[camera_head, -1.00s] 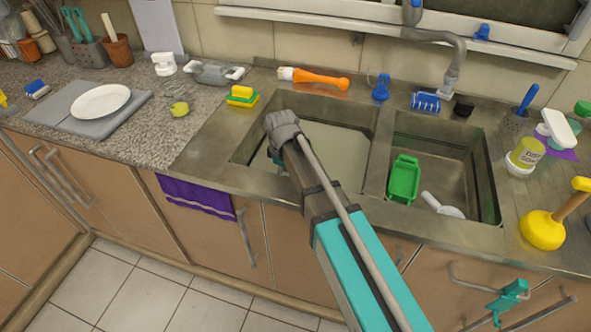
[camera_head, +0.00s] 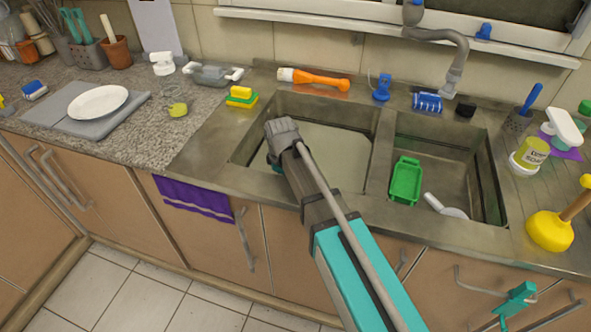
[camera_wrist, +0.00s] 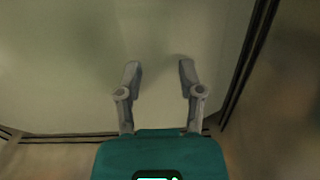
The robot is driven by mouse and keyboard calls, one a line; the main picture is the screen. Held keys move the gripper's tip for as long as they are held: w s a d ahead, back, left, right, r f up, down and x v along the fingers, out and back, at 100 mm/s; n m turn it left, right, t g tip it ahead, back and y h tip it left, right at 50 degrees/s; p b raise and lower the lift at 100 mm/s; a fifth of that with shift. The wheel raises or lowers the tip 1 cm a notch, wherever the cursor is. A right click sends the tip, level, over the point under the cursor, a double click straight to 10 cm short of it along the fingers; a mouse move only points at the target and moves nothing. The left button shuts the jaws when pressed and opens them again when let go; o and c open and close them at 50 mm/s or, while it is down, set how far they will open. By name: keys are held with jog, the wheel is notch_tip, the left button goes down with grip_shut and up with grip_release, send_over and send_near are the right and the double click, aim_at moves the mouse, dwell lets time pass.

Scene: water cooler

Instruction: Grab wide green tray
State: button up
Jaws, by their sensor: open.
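A green tray (camera_head: 405,181) with raised sides lies in the right sink basin, and nothing covers it in the head view. My gripper (camera_wrist: 160,72) shows in the wrist view with its two grey fingers apart and nothing between them. It points down over a pale, smooth surface, which appears to be the bottom of the left basin (camera_head: 335,148). In the head view my arm reaches over the left basin, left of the green tray, and its wrist hides the fingers. The green tray does not show in the wrist view.
A white-handled utensil (camera_head: 444,207) lies right of the tray in the same basin. A metal divider (camera_head: 380,160) separates the basins. The faucet (camera_head: 455,70) stands behind. A yellow plunger (camera_head: 550,231) stands on the right counter. A yellow-green sponge (camera_head: 242,96) lies left of the sink.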

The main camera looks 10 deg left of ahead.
jog(key=shift+a+f+b, duration=0.1)
jog(key=shift+f+b, duration=1.45)
jog(key=shift+f, duration=0.3)
grip_shut()
